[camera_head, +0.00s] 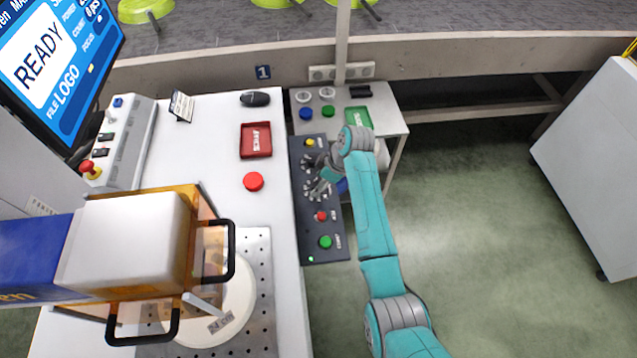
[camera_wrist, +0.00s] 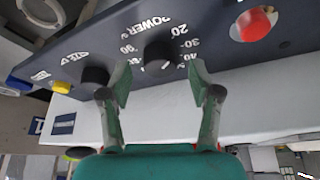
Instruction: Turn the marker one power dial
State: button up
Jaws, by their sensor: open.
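The dark control panel (camera_head: 340,252) lies along the right edge of the white table. In the wrist view, the black power dial (camera_wrist: 159,55) stands on the panel (camera_wrist: 205,40), with "POWER" and numbers printed around it. A second black dial (camera_wrist: 95,76) is to its left. My gripper (camera_wrist: 160,82) is open and empty, its two fingers either side of the power dial in the picture, with a gap to each. I cannot tell how far along the dial they reach. In the head view, my gripper (camera_head: 316,176) is over the panel and hides most of the dials.
The panel also bears a yellow button (camera_head: 309,142), a red button (camera_head: 321,216) and a green button (camera_head: 325,241). A red tray (camera_head: 256,151) and a red button (camera_head: 253,181) are on the white table. A screen (camera_head: 55,60) reads READY. Open floor lies to the right.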

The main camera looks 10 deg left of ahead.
jog(key=shift+a+f, duration=0.25)
jog(key=shift+f, duration=0.35)
jog(key=c, duration=1.1)
jog(key=shift+c, duration=0.2)
jog(key=shift+m, duration=0.3)
jog(key=m+t, duration=0.1)
jog(key=m, duration=0.2)
jog(key=m+t+h, duration=0.1)
jog(key=m, duration=0.2)
jog(key=shift+s+t, duration=0.15)
jog(key=shift+t, duration=0.15)
jog(key=m+t+h, duration=0.1)
jog(key=m, duration=0.3)
jog(key=shift+a+m, duration=0.15)
jog(key=shift+m, duration=0.15)
jog(key=shift+m+h, duration=0.8)
jog(key=shift+m, duration=0.7)
